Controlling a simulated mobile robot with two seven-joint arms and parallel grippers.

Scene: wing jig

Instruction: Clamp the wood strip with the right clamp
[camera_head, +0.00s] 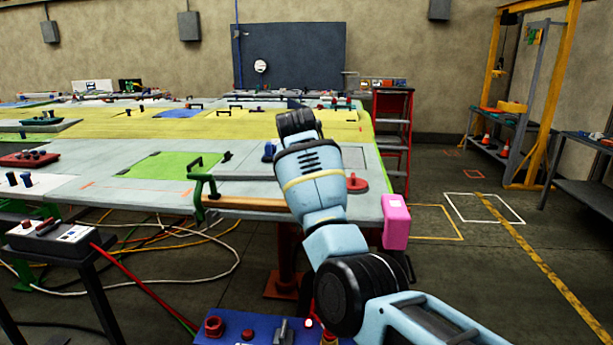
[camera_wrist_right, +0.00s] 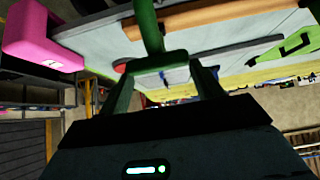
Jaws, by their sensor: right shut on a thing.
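The wood strip (camera_head: 245,203) lies along the near edge of the wing table in the head view, its right part hidden by my right arm. It also shows at the top of the right wrist view (camera_wrist_right: 215,18). A green clamp (camera_head: 203,183) stands at the strip's left end. In the right wrist view, another green clamp (camera_wrist_right: 149,28) is held between the fingers of my right gripper (camera_wrist_right: 165,75), its bar crossing in front of the strip. Whether its jaw touches the strip cannot be told. My right fingertips are hidden in the head view. My left gripper is not in view.
A pink block (camera_head: 396,220) sits at the table's right corner, beside my arm. A red round piece (camera_head: 356,184) and a grey bar (camera_wrist_right: 230,47) lie on the wing surface. A blue box (camera_head: 262,328) stands low in front. Open floor lies to the right.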

